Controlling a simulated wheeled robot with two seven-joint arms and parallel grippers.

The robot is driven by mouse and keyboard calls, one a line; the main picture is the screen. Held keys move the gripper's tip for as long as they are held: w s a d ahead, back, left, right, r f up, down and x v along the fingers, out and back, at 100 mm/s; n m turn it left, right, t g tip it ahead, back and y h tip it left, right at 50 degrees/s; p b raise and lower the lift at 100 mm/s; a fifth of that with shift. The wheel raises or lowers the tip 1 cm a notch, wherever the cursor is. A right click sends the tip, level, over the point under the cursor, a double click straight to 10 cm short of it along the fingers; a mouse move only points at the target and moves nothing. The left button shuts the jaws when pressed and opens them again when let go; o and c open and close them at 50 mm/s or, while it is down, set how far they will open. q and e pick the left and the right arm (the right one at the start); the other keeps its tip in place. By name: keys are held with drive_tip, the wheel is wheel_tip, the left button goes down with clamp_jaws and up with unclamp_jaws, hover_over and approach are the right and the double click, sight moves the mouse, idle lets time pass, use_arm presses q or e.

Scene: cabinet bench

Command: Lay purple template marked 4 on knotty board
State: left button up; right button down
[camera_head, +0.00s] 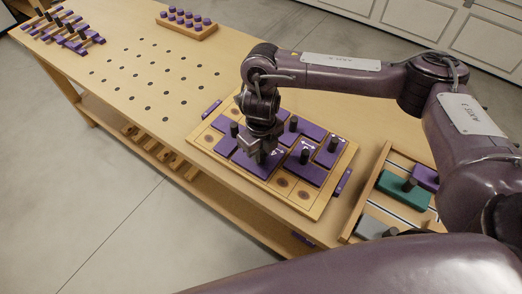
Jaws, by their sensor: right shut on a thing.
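The knotty board (317,211) is a light wooden board with round brown knots, lying on the bench. Several purple templates with black knobs lie on it, including one (312,174) at the right with a white mark. My right gripper (259,157) points down over the board's middle and is shut on the knob of a purple template (257,169). A white mark beside the gripper looks like a 4 but is too small to read surely. The gripper hides the knob, and I cannot tell whether this template touches the board. My left gripper is out of view.
A wooden tray (352,222) with green, purple and grey pieces stands at the right. A block with purple-topped pegs (185,31) stands at the back, and a purple rack (70,37) at the far left. The dotted bench top (140,108) between is clear.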

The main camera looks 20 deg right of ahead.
drive_tip(key=shift+f, duration=0.2)
idle(0.6)
drive_tip(key=c, duration=0.8)
unclamp_jaws()
wheel_tip(320, 180, up, 8)
drive_tip(key=p, duration=0.7)
drive_tip(key=shift+p, duration=0.35)
drive_tip(key=shift+s, duration=0.1)
idle(0.3)
